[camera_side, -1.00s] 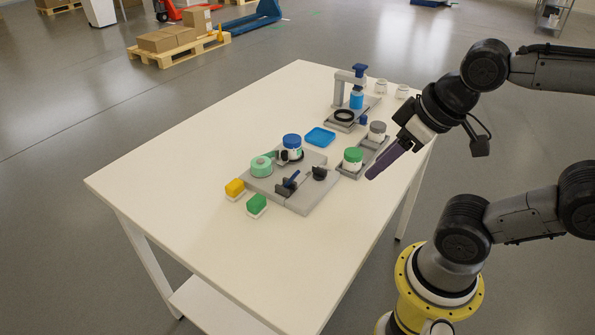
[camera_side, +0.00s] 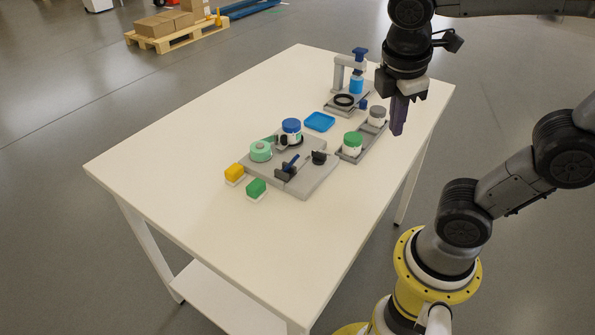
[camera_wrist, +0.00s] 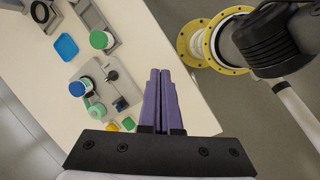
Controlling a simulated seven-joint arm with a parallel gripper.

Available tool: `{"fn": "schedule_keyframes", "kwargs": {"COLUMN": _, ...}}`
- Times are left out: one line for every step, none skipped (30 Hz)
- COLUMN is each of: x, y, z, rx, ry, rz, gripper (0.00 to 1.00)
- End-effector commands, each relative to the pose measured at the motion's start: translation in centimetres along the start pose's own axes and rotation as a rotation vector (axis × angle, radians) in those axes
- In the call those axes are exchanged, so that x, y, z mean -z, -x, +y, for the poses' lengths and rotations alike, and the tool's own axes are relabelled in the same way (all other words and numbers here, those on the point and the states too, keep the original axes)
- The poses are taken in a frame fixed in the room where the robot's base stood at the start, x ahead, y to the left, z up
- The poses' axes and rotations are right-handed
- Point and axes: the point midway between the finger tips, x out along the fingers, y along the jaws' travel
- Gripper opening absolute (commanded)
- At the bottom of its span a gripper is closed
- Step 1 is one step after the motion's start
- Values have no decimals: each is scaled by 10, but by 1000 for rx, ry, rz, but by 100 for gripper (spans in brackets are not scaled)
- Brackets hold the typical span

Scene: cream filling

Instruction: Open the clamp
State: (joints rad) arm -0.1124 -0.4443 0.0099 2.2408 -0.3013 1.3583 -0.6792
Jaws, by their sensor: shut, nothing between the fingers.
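The clamp, with a blue handle (camera_side: 290,163) and dark jaws, sits on a grey fixture plate (camera_side: 310,180) in the side view. In the wrist view the small dark and blue clamp parts (camera_wrist: 120,103) show left of my fingers. I cannot tell from these views how far the clamp is closed. My gripper (camera_side: 397,132) has purple fingers pointing down, above the table's right side and well apart from the clamp. The fingers also show in the wrist view (camera_wrist: 160,72), together and empty.
A blue-lidded jar (camera_side: 291,130) and a mint ring (camera_side: 260,151) stand on the plate. A green-lidded jar (camera_side: 352,143) and grey-lidded jar (camera_side: 377,113) stand near my gripper. Behind are a blue tray (camera_side: 319,121) and press stand (camera_side: 340,73). Yellow (camera_side: 234,173) and green (camera_side: 256,188) blocks lie in front.

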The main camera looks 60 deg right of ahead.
Motion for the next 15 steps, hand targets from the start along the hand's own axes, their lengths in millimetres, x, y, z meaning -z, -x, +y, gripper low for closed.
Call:
{"fn": "schedule_keyframes", "kwargs": {"x": 5, "y": 1, "z": 7, "rx": 14, "ry": 80, "rz": -56, "gripper": 0}}
{"fn": "schedule_keyframes", "kwargs": {"x": 7, "y": 2, "z": 10, "rx": 22, "ry": 127, "rz": -88, "gripper": 0}}
{"fn": "schedule_keyframes", "kwargs": {"x": 10, "y": 2, "z": 15, "rx": 33, "ry": 187, "rz": -132, "gripper": 0}}
{"fn": "schedule_keyframes", "kwargs": {"x": 13, "y": 3, "z": 18, "rx": 39, "ry": 231, "rz": -163, "gripper": 0}}
{"fn": "schedule_keyframes", "kwargs": {"x": 16, "y": 3, "z": 22, "rx": 47, "ry": 274, "rz": -194, "gripper": 0}}
{"fn": "schedule_keyframes", "kwargs": {"x": 20, "y": 4, "z": 26, "rx": 57, "ry": 331, "rz": -236, "gripper": 0}}
{"fn": "schedule_keyframes", "kwargs": {"x": 24, "y": 4, "z": 29, "rx": 65, "ry": 374, "rz": -266, "gripper": 0}}
{"fn": "schedule_keyframes", "kwargs": {"x": 28, "y": 5, "z": 32, "rx": 73, "ry": 415, "rz": -297, "gripper": 0}}
{"fn": "schedule_keyframes", "kwargs": {"x": 34, "y": 5, "z": 36, "rx": 84, "ry": 469, "rz": -337, "gripper": 0}}
{"fn": "schedule_keyframes", "kwargs": {"x": 38, "y": 5, "z": 39, "rx": 91, "ry": 508, "rz": -367, "gripper": 0}}
{"fn": "schedule_keyframes", "kwargs": {"x": 43, "y": 6, "z": 42, "rx": 99, "ry": 548, "rz": -398, "gripper": 0}}
{"fn": "schedule_keyframes", "kwargs": {"x": 50, "y": 6, "z": 45, "rx": 108, "ry": 598, "rz": -438, "gripper": 0}}
{"fn": "schedule_keyframes", "kwargs": {"x": 56, "y": 6, "z": 47, "rx": 115, "ry": 635, "rz": -468, "gripper": 0}}
{"fn": "schedule_keyframes", "kwargs": {"x": 62, "y": 5, "z": 49, "rx": 123, "ry": 672, "rz": -498, "gripper": 0}}
{"fn": "schedule_keyframes", "kwargs": {"x": 70, "y": 5, "z": 52, "rx": 131, "ry": 721, "rz": -538, "gripper": 0}}
